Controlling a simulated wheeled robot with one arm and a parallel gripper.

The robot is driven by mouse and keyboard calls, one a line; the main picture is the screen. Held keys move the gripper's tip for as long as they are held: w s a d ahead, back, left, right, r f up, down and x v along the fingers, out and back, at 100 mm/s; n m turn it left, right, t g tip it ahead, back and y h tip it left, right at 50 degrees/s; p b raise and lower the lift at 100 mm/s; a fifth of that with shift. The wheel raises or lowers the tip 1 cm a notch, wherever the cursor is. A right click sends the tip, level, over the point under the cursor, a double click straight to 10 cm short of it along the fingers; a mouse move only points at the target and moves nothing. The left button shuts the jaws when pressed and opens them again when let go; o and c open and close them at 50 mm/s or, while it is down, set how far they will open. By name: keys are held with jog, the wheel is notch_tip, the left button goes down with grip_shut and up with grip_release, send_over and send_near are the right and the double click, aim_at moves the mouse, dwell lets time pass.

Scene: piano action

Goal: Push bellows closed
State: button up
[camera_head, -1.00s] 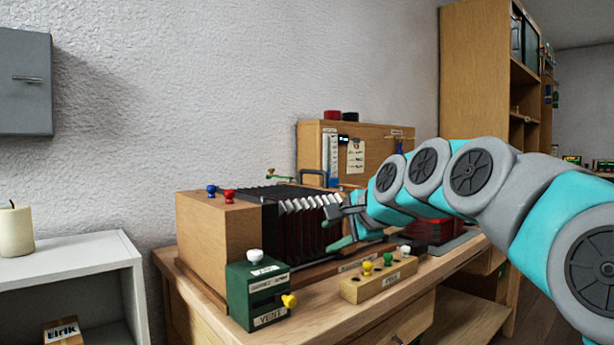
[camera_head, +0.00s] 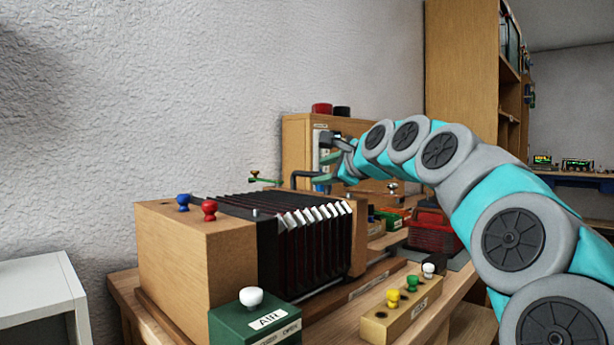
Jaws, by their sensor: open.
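The bellows (camera_head: 302,246) are black with dark red folds and pale corner tips. They lie between a wooden block (camera_head: 190,245) on the left, with a blue and a red knob on top, and a narrow wooden end board (camera_head: 358,240) on the right. The folds stand apart from each other. My gripper (camera_head: 328,160) is open and empty, with grey and green fingers. It appears above and behind the end board, in front of the wooden cabinet, apart from the bellows. The handle side of the end board is partly hidden.
A green box (camera_head: 255,325) with a white knob stands at the front of the workbench. A black bent bar (camera_head: 305,178) and a wooden cabinet (camera_head: 298,140) are behind. A red box (camera_head: 432,232) stands right.

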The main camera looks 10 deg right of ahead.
aim_at(314, 174)
jog(key=x, duration=0.6)
jog(key=shift+w+a+f, duration=0.15)
jog(key=shift+w+f, duration=0.05)
jog(key=shift+w, duration=0.1)
grip_shut()
dwell(1.2)
